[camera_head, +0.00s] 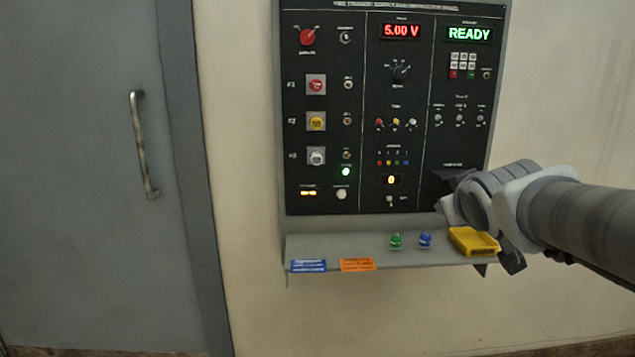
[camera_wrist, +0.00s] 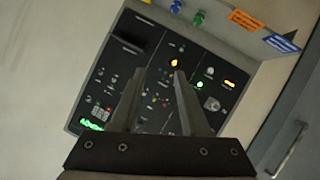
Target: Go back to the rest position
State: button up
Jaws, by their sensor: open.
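My gripper (camera_wrist: 160,76) shows in the wrist view with its two fingers apart and nothing between them. The fingers point toward the black control panel (camera_wrist: 112,52), which appears turned over in that view. In the head view my arm comes in from the right, and my gripper is in front of the panel's lower right, above the shelf; its fingers are mostly hidden by my wrist. The panel (camera_head: 410,150) displays a red "5.00 V" and a green "READY". A green lamp and an orange digit are lit on its lower part.
The grey shelf (camera_head: 330,249) below the panel holds a green piece (camera_head: 395,241), a blue piece (camera_head: 425,240) and a yellow block (camera_head: 473,241) close to my wrist. Blue and orange labels are on its front left. A grey door (camera_head: 80,170) with a handle stands left.

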jog(key=s+a+f+m+g+y, duration=0.1)
jog(key=s+a+f+g+y, duration=0.15)
jog(key=s+a+f, duration=0.55)
jog(key=s+a+f+m+g+y, duration=0.1)
jog(key=s+f+g, duration=0.35)
jog(key=s, duration=0.85)
notch_tip(320, 180, up, 22)
jog(key=s+p, duration=0.1)
jog(key=p, duration=2.2)
jog(key=shift+a+r+p, duration=0.15)
jog(key=shift+a+p, duration=0.15)
jog(key=shift+p, duration=0.1)
